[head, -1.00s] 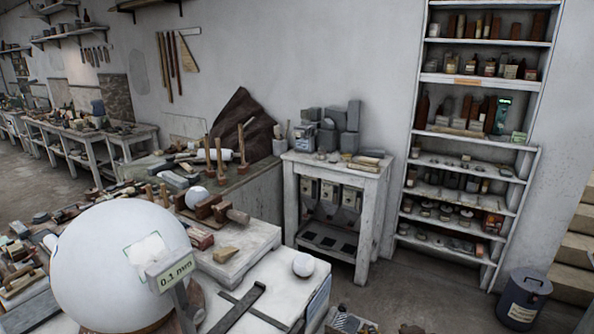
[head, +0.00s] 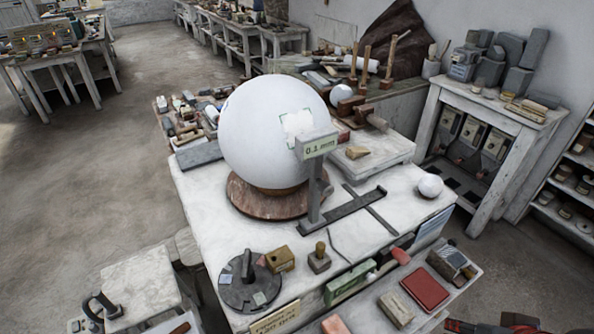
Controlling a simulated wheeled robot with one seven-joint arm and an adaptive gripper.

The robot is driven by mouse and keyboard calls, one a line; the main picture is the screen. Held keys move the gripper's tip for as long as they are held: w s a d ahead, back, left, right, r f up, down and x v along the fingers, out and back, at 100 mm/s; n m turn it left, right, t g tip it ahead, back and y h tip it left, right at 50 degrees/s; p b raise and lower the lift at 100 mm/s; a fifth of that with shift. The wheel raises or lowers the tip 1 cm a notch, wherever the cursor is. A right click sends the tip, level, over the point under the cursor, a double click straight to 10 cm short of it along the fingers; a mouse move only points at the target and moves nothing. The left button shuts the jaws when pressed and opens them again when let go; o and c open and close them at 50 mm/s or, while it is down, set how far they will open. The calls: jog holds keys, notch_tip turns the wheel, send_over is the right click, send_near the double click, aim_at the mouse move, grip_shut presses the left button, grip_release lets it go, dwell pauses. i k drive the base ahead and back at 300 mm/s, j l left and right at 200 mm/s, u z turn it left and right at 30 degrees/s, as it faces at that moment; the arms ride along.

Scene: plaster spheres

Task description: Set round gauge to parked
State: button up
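A dark round disc (head: 240,290), which looks like the round gauge, lies on the near left corner of the white worktable (head: 215,215) in the head view. It carries small pale patches, and an upright piece stands near its far edge. I cannot read its setting or a parked mark. A large white plaster sphere (head: 265,140) sits on a reddish-brown round base behind it. A grey stand with a "0.1 mm" sign (head: 318,146) stands against the sphere's right front. My gripper is not clearly in view.
A wooden block (head: 280,259) and a small knobbed block (head: 319,260) stand right of the disc. A small white ball (head: 430,186) lies at the table's right. A front ledge holds a red pad (head: 425,289) and other blocks. Open floor (head: 110,170) lies to the left.

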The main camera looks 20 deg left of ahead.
aim_at(313, 146)
jog(key=u, duration=1.1)
